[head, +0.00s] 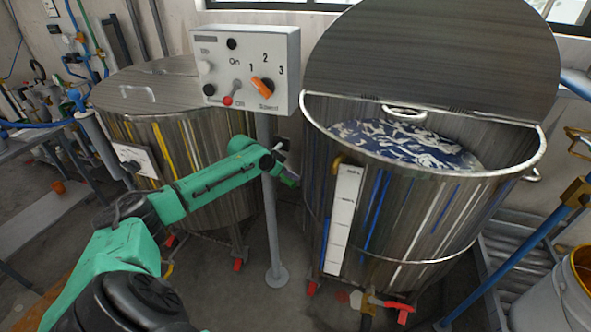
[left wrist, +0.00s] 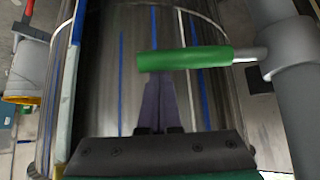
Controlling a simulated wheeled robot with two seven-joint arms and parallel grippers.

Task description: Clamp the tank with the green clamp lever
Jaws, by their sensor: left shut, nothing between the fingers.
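The tank (head: 400,210) is a round steel vessel at right in the head view, with its lid half raised and blue-and-white paint inside. Its striped wall also fills the middle of the left wrist view (left wrist: 105,70). The green clamp lever (left wrist: 185,58) lies across the left wrist view, its metal rod running right to a grey post (left wrist: 290,90). My left gripper (head: 289,180) is beside the tank's left wall, near the post. In the left wrist view its dark fingers (left wrist: 158,88) are shut and empty, just below the lever's green grip in the picture. My right gripper is out of view.
A control box (head: 247,65) with an orange knob stands on a grey post (head: 272,225) left of the tank. A second steel tank (head: 215,140) stands behind my left arm. A bucket (head: 560,295) and blue rail (head: 520,255) are at right.

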